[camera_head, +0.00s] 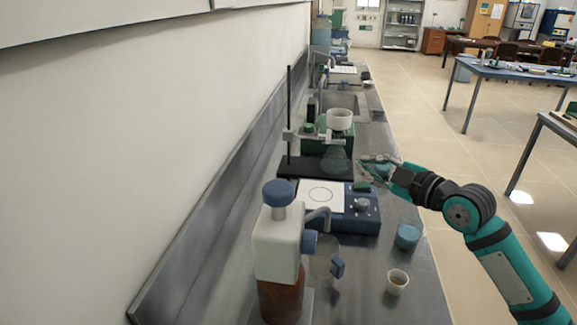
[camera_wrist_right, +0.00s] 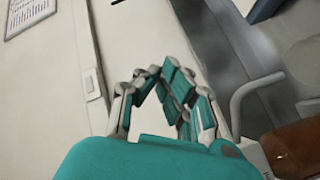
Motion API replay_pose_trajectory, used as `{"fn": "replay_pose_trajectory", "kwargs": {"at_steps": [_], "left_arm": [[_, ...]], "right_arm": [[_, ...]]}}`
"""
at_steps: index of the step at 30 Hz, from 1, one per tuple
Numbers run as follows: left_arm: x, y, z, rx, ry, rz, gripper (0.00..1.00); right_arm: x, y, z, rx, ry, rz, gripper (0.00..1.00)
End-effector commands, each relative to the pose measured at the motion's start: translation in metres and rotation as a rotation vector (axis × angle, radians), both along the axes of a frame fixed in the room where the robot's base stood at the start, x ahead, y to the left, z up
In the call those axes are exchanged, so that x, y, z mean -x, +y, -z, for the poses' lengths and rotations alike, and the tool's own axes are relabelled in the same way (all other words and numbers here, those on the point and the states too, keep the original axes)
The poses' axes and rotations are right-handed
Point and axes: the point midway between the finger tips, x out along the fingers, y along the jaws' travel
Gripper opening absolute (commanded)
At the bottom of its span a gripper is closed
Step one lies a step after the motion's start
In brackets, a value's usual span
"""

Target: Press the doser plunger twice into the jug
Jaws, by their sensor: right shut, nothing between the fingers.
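The doser (camera_head: 280,245) stands at the front of the bench, a white head on a brown bottle with a blue plunger knob (camera_head: 278,189) on a pale stem at its top. The knob stands raised above the head. The clear jug (camera_head: 322,262) with a blue handle stands just right of the doser, partly hidden behind its head and spout. My right gripper (camera_head: 366,163) is shut and empty, beyond the doser and to its right, above the bench near the hotplate. Its fingers also show in the right wrist view (camera_wrist_right: 165,85). My left gripper is not in view.
A blue hotplate (camera_head: 366,220) with a white top sits behind the jug. A beaker of blue liquid (camera_head: 408,236) and a small cup (camera_head: 397,281) stand on the right side of the bench. A stand with a flask and white funnel (camera_head: 339,119) is farther back.

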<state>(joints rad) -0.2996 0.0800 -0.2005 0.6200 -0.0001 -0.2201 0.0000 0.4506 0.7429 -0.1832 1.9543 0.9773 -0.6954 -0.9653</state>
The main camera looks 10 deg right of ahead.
Motion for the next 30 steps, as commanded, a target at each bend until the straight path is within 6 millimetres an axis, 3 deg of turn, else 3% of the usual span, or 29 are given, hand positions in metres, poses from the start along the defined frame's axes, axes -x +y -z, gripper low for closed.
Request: {"fn": "replay_pose_trajectory", "kwargs": {"at_steps": [1, 6, 13, 19, 30], "left_arm": [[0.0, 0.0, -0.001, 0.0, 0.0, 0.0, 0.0], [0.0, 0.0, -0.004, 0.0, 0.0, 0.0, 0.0], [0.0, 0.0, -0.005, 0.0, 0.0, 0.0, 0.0], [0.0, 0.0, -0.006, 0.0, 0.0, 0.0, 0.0], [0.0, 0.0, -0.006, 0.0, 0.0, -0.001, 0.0]], "right_arm": [[0.006, 0.011, -0.023, -0.091, 0.064, -0.053, 0.0], [0.048, 0.053, -0.078, -0.35, 0.344, -0.263, 0.0], [0.118, 0.087, -0.13, -0.48, 0.664, -0.489, 0.0], [0.149, 0.094, -0.145, -0.493, 0.787, -0.565, 0.0], [0.152, 0.095, -0.146, -0.495, 0.798, -0.572, 0.0]]}}
